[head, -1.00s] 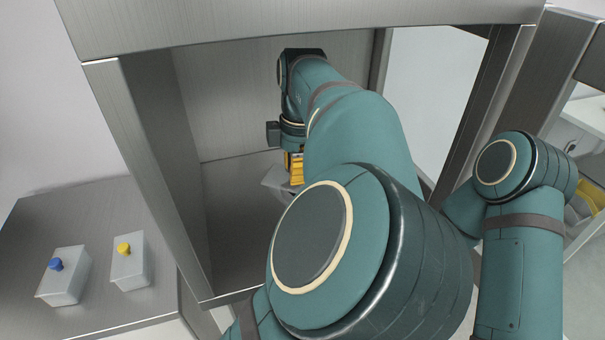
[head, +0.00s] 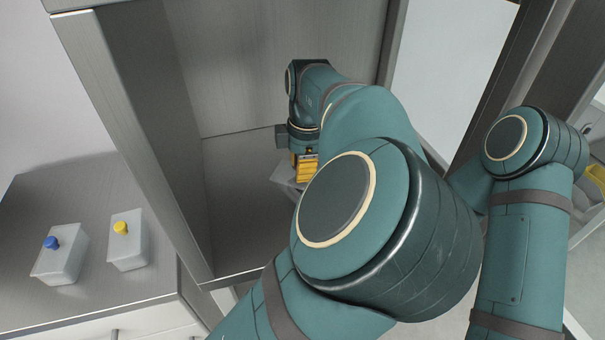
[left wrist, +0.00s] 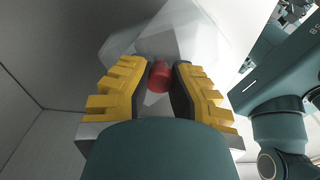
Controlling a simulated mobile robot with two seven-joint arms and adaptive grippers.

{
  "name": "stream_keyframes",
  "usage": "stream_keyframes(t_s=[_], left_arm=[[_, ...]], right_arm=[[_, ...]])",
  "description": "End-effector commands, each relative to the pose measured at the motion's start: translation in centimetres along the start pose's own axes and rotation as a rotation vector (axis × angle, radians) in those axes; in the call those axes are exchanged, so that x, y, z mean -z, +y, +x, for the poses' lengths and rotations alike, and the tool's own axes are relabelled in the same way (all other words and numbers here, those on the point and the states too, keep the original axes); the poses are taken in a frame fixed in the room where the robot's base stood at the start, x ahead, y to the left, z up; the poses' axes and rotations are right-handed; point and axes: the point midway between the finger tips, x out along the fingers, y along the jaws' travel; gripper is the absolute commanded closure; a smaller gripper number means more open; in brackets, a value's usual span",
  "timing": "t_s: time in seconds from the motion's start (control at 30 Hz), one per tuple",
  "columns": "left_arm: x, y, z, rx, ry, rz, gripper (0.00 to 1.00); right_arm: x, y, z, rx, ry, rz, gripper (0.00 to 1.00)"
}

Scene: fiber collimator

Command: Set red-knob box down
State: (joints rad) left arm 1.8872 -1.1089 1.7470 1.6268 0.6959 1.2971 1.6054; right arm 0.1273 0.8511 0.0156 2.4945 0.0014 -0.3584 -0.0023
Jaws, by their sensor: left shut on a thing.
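The red-knob box (left wrist: 185,40) shows in the left wrist view as a pale, see-through box with a red knob (left wrist: 159,75). My left gripper (left wrist: 155,78) has its yellow fingers on both sides of the red knob and is shut on it. In the head view my left gripper (head: 304,164) is inside the metal cabinet, with part of the pale box (head: 287,176) below it. My arm hides most of the box there. I cannot tell whether the box touches the cabinet floor.
The metal cabinet (head: 150,130) has a side wall close to the left of my arm. Its floor (head: 235,215) is bare left of the box. On a side counter (head: 95,195) stand a blue-knob box (head: 60,256) and a yellow-knob box (head: 129,243).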

Motion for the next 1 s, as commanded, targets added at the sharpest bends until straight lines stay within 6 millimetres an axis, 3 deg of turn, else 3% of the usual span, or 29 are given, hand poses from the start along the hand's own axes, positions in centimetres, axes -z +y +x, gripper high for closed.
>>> stream_keyframes(t_s=[0.1,0.47,0.5,0.57,0.87,1.0], left_arm=[[-0.1,0.0,1.5,0.000,0.000,0.000,1.00],[-0.1,0.0,1.7,-0.001,-0.001,0.000,1.00],[-0.1,0.0,1.7,-0.001,-0.001,0.000,0.76],[-0.1,0.0,1.7,-0.001,-0.001,0.000,0.59],[-0.1,0.0,1.6,-0.001,-0.001,0.000,0.59],[-0.1,0.0,0.7,-0.002,-0.001,0.001,0.59]], right_arm=[[0.0,0.2,0.4,0.000,0.002,0.000,1.00],[0.0,0.1,0.3,0.000,0.002,0.000,1.00],[0.0,0.1,0.3,0.000,0.002,0.000,1.00],[0.0,0.1,0.3,0.000,0.002,0.000,1.00],[0.0,0.1,0.3,0.000,0.002,0.000,1.00],[0.0,0.1,0.1,0.000,0.001,0.000,1.00]])
